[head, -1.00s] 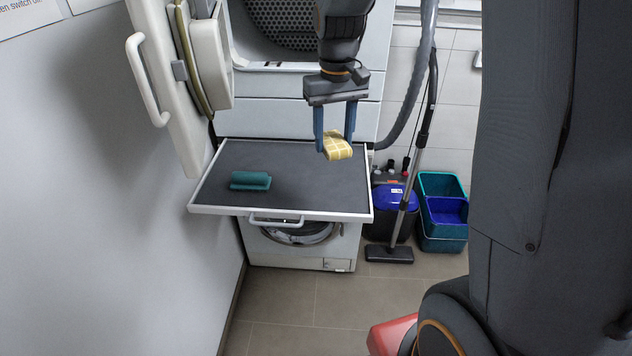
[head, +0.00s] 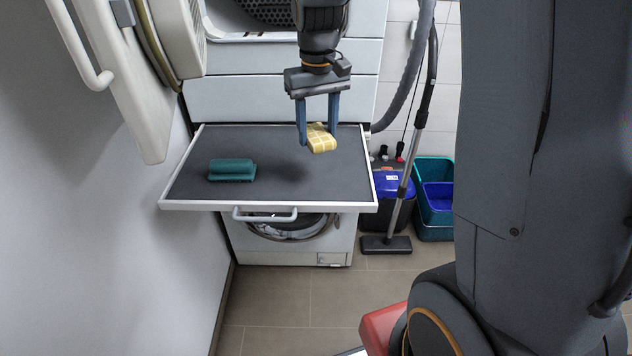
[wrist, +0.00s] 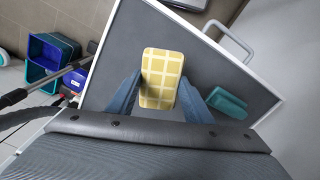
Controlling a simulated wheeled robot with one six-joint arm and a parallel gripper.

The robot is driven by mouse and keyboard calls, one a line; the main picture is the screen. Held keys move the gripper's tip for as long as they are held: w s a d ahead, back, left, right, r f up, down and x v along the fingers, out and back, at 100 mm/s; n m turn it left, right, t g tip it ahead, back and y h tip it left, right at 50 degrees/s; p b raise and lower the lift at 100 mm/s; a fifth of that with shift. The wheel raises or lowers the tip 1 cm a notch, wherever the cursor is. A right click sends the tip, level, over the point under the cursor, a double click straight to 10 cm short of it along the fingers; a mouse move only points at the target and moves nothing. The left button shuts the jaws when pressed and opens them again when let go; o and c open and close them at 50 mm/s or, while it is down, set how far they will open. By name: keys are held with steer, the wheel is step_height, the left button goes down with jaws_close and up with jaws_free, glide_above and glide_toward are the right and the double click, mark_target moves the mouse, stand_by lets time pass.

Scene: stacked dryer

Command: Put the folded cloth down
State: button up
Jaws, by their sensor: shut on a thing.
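The folded cloth (head: 320,139) is yellow with a pale check. My gripper (head: 317,143) is shut on it, with one blue finger at each side, and holds it above the right part of the grey pull-out shelf (head: 270,187). A dark shadow lies on the shelf below and to the left of the cloth, and the cloth looks apart from the surface. In the wrist view the cloth (wrist: 162,78) sits between the fingers, with the shelf behind it.
A teal brush-like object (head: 231,170) lies on the shelf's left part. The shelf has a white rim and a front handle (head: 265,214). An open dryer door (head: 125,80) stands at left. A vacuum tube (head: 421,120) and teal and blue bins (head: 436,203) stand at right.

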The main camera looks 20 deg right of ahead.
mark_target(317, 176)
step_height(317, 176, down, 10)
steer(key=shift+f+p, duration=0.25)
steer(key=shift+p, duration=0.8)
steer(key=shift+f, duration=0.15)
steer(key=o, duration=0.9)
steer(key=shift+o, duration=0.2)
step_height(317, 176, up, 11)
steer(key=b, duration=0.2)
steer(key=shift+w+b, duration=0.1)
steer(key=shift+b, duration=0.2)
steer(key=shift+r, duration=0.45)
steer(key=shift+s+r, duration=0.1)
steer(key=shift+s, duration=0.1)
steer(key=s+f, duration=0.3)
steer(key=s, duration=0.5)
steer(key=s+f+m+t, duration=0.1)
steer(key=s+f, duration=0.3)
steer(key=s, duration=0.5)
steer(key=shift+f, duration=0.15)
steer(key=shift+c, duration=0.2)
